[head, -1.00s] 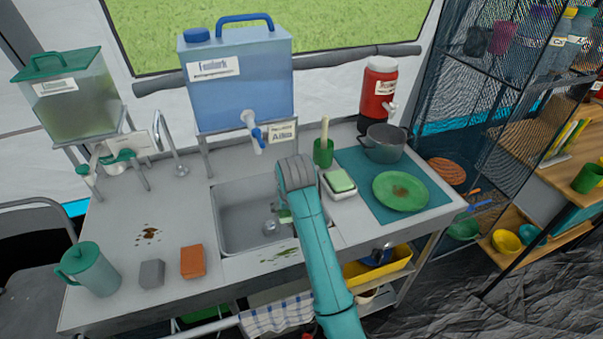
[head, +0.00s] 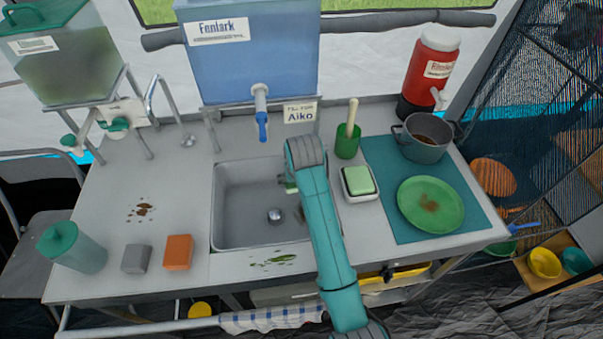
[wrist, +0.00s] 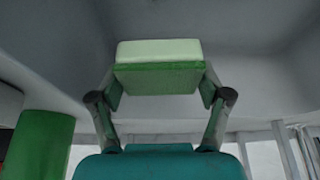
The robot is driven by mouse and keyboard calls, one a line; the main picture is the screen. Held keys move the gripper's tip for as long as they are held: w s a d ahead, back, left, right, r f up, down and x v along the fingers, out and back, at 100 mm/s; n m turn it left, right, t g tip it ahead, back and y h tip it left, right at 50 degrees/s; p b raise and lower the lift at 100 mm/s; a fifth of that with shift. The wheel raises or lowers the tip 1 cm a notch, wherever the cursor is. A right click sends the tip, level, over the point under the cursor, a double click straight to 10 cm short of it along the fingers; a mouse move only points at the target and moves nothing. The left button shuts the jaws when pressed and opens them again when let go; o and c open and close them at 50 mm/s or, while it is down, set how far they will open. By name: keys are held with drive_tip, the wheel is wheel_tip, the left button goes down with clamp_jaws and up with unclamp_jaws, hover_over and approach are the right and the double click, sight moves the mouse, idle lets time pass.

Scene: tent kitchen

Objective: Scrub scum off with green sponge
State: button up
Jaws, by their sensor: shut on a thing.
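My gripper (wrist: 160,90) is shut on a green sponge (wrist: 158,50), pale on one face and darker green on the other. In the head view my teal arm hides most of both, over the right side of the grey sink basin (head: 240,215). Contact with the sink cannot be made out. A green smear (head: 273,260) lies on the counter in front of the sink. Brown spots (head: 142,212) lie left of the sink, and a green plate (head: 440,190) has a brown stain.
A pale green block sits in a white dish (head: 365,198) right of my arm, below a green cup (head: 348,146) with a handled tool. A pot (head: 425,145) stands behind the plate. Grey (head: 136,258) and orange (head: 178,252) blocks and a green jug (head: 72,248) stand left. A tap (head: 262,125) overhangs the sink.

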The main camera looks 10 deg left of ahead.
drive_tip(key=shift+f, duration=2.75)
drive_tip(key=shift+f, duration=0.95)
